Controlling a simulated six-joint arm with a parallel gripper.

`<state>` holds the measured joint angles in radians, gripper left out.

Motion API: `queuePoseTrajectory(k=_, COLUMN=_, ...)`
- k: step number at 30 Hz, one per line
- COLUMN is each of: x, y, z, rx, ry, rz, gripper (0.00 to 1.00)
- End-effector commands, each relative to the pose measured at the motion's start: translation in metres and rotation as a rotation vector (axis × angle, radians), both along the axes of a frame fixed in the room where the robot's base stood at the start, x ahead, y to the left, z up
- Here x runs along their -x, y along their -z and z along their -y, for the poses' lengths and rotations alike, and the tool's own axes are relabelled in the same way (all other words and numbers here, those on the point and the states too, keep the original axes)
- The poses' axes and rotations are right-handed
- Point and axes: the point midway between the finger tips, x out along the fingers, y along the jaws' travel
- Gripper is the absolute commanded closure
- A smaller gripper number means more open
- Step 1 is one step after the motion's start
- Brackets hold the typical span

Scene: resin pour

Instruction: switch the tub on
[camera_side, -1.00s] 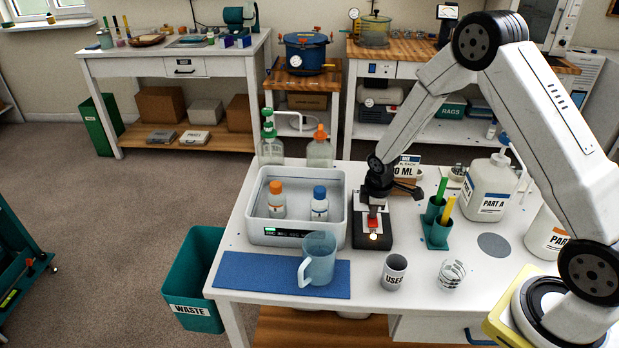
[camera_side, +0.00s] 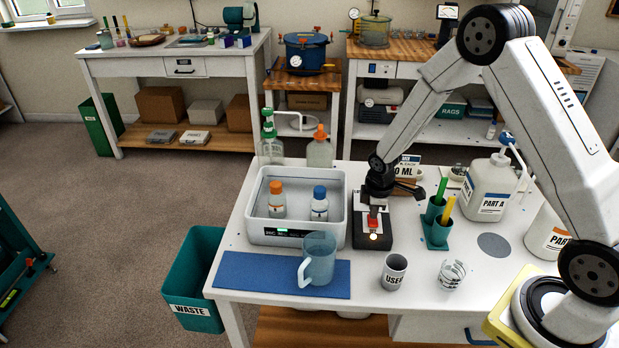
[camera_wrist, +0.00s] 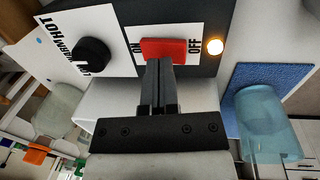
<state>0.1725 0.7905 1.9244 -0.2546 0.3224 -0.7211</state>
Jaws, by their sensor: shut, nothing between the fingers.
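The tub (camera_side: 254,233) is a white open basin with a small green-lit display on its front. Its black control box (camera_side: 368,240) stands beside it on the right. In the wrist view, the box carries a red rocker switch (camera_wrist: 164,49), marked ON at its left end and OFF at its right. A lamp (camera_wrist: 215,47) beside OFF glows warm white. A black knob (camera_wrist: 91,54) sits on the WARM/HOT plate. My gripper (camera_wrist: 159,65) is shut and empty, its fingertips at the switch's near edge around mid-length. I cannot tell whether they touch it.
Orange-capped (camera_side: 277,205) and blue-capped (camera_side: 320,207) bottles stand in the tub. A clear blue jug (camera_side: 320,262) stands on the blue mat (camera_side: 245,275) in front. A USED cup (camera_side: 394,272) and a teal holder (camera_side: 436,234) stand right of the box.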

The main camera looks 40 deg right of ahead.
Motion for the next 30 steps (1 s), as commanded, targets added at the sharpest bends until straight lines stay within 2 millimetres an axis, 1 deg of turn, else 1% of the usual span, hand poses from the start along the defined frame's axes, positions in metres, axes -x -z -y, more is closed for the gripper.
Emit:
queuePoseTrajectory(k=5, x=-0.002, y=-0.016, z=0.002, rx=0.0, ry=0.002, rz=0.003, gripper=1.0)
queuePoseTrajectory(k=8, x=-0.003, y=-0.028, z=0.003, rx=0.001, ry=0.0, rz=0.004, gripper=1.0)
queuePoseTrajectory(k=24, x=-0.011, y=-0.111, z=0.011, rx=0.0, ry=0.002, rz=0.004, gripper=1.0)
queuePoseTrajectory(k=30, x=-0.013, y=-0.128, z=0.013, rx=0.0, ry=0.001, rz=0.002, gripper=1.0)
